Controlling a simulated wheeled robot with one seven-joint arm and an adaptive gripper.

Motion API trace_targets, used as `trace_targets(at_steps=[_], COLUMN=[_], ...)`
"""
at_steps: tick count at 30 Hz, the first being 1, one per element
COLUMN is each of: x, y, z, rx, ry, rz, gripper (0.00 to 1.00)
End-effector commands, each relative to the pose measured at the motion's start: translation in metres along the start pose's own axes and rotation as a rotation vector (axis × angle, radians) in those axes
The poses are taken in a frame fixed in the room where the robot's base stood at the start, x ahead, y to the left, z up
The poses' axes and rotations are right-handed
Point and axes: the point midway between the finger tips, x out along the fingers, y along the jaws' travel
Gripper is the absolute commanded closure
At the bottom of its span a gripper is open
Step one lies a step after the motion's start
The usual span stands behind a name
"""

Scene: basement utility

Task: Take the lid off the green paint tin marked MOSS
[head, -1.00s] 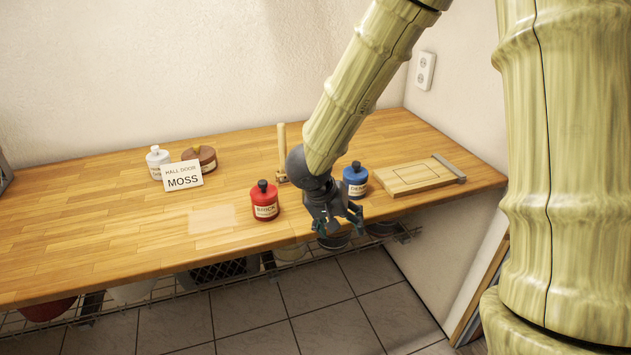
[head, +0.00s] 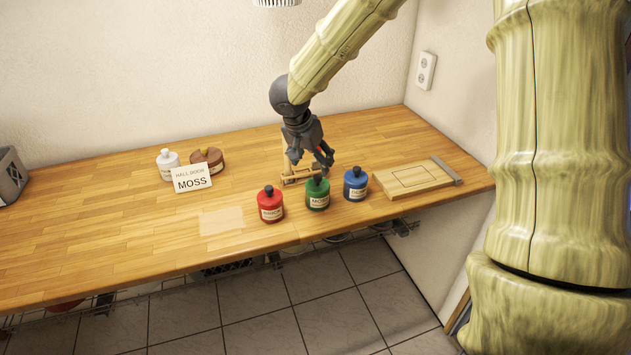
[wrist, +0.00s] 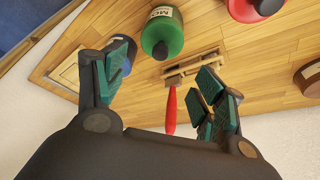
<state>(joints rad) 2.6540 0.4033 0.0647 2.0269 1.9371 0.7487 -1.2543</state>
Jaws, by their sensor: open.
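The green paint tin (head: 318,195) marked MOSS stands upright on the wooden bench between a red tin and a blue tin. Its lid with a dark knob (head: 317,172) is on it. In the wrist view the green tin (wrist: 163,33) shows at the top centre, beyond the fingers. My gripper (head: 325,163) is open and empty, just above and behind the green tin, apart from it. In the wrist view its spread teal-padded fingers (wrist: 165,88) have no object held between them.
The red tin (head: 270,206) and blue tin (head: 356,185) stand close on either side. A wooden stand (head: 292,173) is behind, and a wooden board (head: 413,178) lies right. A MOSS card (head: 192,179), white tin (head: 168,164) and brown tin (head: 212,161) are left. The bench's left front is clear.

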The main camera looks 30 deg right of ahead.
Motion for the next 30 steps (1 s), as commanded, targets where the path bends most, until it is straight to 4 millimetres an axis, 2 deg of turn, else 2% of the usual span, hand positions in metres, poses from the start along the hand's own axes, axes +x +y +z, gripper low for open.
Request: trace_targets(at_steps=[6,14,24,30], x=[0.026,0.038,0.074,0.085], y=[0.000,0.000,0.002,0.001], z=[0.000,0.001,0.003,0.003], rx=[-0.003,-0.004,-0.005,-0.003], ry=[0.001,0.002,0.001,0.002], rz=[0.001,0.001,0.003,0.000], gripper=[0.30,0.30,0.30,0.30])
